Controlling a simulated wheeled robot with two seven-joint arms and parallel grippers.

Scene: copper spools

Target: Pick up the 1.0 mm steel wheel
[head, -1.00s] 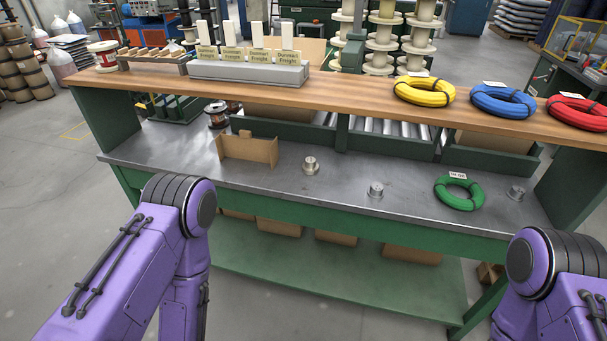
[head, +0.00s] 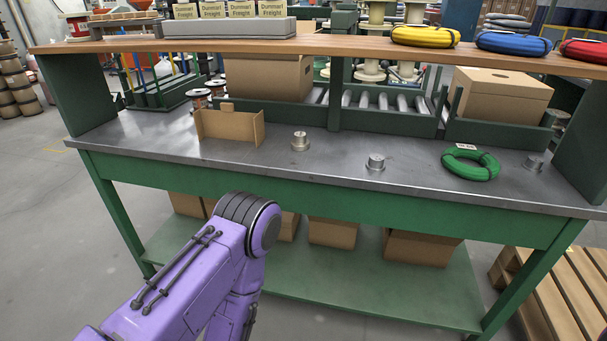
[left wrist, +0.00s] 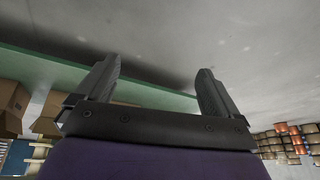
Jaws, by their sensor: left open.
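Three small silvery steel wheels stand on the grey metal bench top (head: 330,165) in the head view. One (head: 300,141) is right of the cardboard holder, one (head: 376,162) is near the middle front edge, and one (head: 533,163) is at the right. I can read no size markings, so I cannot tell which is 1.0 mm. My left gripper (left wrist: 160,72) is open and empty in the left wrist view, with no wheel between its fingers. In the head view only my purple left arm shows, in front of the bench. My right gripper is not in view.
A green wire coil (head: 470,165) with a tag lies between two wheels. An open cardboard holder (head: 230,127) and dark wire spools (head: 199,99) are on the left. A wooden shelf (head: 345,43) overhangs the back. A pallet (head: 555,290) lies at lower right.

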